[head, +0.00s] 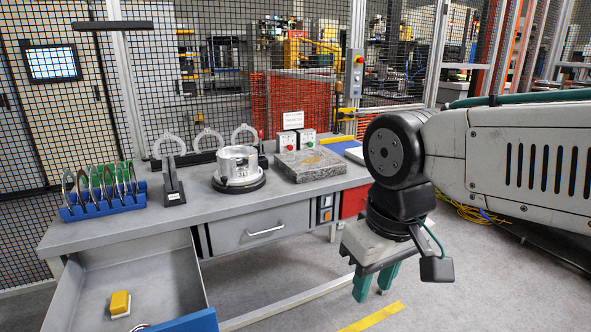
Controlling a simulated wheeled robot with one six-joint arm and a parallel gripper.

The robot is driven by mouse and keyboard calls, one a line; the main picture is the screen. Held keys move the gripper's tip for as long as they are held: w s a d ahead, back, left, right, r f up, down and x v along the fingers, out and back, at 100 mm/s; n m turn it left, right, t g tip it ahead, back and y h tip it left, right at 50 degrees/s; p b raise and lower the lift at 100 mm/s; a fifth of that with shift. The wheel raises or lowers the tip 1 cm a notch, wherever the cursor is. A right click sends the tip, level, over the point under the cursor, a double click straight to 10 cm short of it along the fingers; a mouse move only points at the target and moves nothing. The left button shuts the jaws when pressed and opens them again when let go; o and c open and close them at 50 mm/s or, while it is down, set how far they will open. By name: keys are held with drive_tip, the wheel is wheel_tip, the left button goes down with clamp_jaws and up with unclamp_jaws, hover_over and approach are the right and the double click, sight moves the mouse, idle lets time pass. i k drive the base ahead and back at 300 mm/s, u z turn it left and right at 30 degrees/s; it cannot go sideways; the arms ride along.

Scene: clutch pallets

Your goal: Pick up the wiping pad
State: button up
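The wiping pad looks to be the small yellow block with a white underside (120,304), lying in the open grey drawer (66,296) at the lower left. My gripper (374,290) hangs at the right of the picture with its green fingers pointing down, in front of the workbench. The two fingers are apart and nothing shows between them. The gripper is well to the right of the pad and apart from it.
The grey workbench (215,217) carries a blue rack of discs (104,206), a metal housing on a round base (238,168), and a granite plate (310,164). A closed drawer (262,228) sits under the top. A wire mesh fence stands behind. Part of another item shows at the open drawer's bottom edge.

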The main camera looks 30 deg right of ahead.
sight(120, 305)
drive_tip(key=k, duration=0.3)
drive_tip(key=u, duration=0.8)
drive_tip(key=i, duration=1.35)
drive_tip(key=z, duration=0.05)
